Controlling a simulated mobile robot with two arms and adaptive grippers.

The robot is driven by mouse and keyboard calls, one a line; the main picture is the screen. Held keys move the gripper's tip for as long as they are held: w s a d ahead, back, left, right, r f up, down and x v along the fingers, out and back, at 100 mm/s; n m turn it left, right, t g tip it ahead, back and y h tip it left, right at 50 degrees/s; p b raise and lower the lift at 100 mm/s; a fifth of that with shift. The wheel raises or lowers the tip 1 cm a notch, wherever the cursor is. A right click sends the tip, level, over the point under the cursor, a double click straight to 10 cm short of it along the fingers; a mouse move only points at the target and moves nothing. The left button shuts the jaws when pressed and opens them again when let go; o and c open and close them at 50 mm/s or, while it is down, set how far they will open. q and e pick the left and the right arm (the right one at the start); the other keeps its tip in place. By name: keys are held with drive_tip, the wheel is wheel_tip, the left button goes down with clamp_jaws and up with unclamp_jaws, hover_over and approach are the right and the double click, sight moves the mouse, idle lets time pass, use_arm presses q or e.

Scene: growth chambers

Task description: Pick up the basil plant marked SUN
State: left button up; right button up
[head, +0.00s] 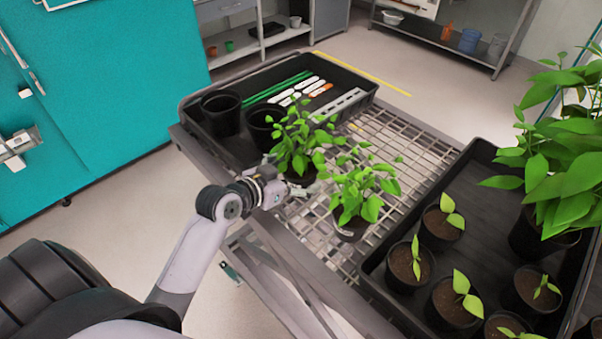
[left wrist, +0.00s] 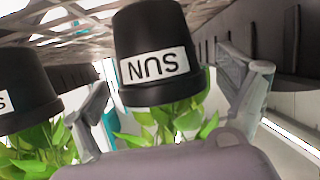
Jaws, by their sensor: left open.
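The basil plant marked SUN (left wrist: 158,67) shows upside down in the left wrist view, a black pot with a white label and green leaves. In the head view it appears to be the farther of two leafy basil plants (head: 297,138), its pot partly hidden by leaves and my gripper. My left gripper (head: 294,190) is open at this pot; in the left wrist view one finger shows on each side, with gaps visible. A second basil plant (head: 364,190) stands nearer on the wire rack; its label is cut off in the left wrist view (left wrist: 25,92).
A black tray (head: 363,86) behind holds empty pots, green stakes and labels. Another black tray (head: 455,172) at right holds several seedlings and a large leafy plant (head: 570,160). A teal cabinet (head: 110,80) stands left.

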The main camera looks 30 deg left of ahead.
use_arm(q)
drive_tip(key=shift+x, duration=1.05)
drive_tip(key=shift+c, duration=0.6)
drive_tip(key=c, duration=1.2)
drive_tip(key=shift+c, duration=0.4)
drive_tip(key=shift+r, duration=0.15)
